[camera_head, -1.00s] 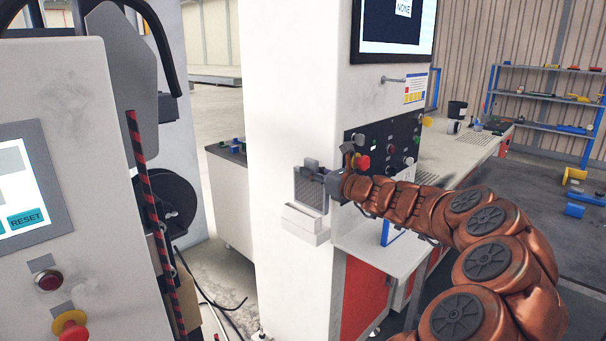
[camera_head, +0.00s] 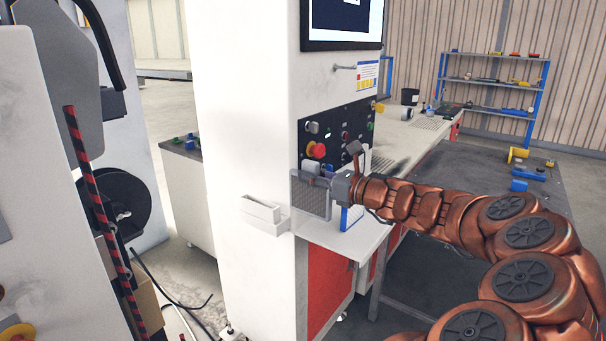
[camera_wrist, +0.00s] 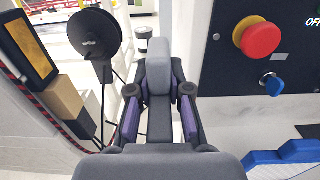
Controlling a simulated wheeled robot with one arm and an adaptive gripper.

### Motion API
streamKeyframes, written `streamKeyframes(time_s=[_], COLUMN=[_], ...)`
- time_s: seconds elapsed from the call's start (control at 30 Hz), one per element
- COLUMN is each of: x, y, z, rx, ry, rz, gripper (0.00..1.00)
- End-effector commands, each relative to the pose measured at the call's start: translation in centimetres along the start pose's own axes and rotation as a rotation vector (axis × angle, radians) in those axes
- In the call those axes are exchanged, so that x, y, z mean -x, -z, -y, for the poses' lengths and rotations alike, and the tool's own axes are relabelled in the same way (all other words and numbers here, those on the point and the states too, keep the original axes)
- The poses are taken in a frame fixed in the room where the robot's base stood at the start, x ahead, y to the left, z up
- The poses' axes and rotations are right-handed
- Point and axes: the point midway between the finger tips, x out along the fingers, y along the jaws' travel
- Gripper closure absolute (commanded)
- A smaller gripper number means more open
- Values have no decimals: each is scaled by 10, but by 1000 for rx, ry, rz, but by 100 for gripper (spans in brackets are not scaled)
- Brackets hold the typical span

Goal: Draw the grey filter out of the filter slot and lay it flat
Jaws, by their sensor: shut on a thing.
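The grey filter (camera_head: 309,199) is a flat meshed panel with a rounded grey grip, which shows in the wrist view (camera_wrist: 158,58). My gripper (camera_head: 332,186) is shut on this grip, seen between the fingers in the wrist view (camera_wrist: 159,98). The filter hangs upright in the air, in front of the white cabinet's right edge. The filter slot (camera_head: 262,213) is a white open-topped holder on the cabinet face. It stands to the left of the filter, apart from it. Nothing shows sticking out of it.
A pale side shelf (camera_head: 335,240) lies below the filter, with a blue-edged white item (camera_head: 352,212) upright on it. A black control panel with a red button (camera_head: 316,150) is close behind my gripper. A long workbench (camera_head: 430,125) stretches behind.

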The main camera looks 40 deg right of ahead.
Motion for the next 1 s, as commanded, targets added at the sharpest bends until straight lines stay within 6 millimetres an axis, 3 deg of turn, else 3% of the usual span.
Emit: streamKeyframes(time_s=[0.5, 1.0], x=[2, 2], y=[-29, -33], z=[0, 0], rx=[0, 0], ry=[1, 0], rz=[0, 0], gripper=[100, 100])
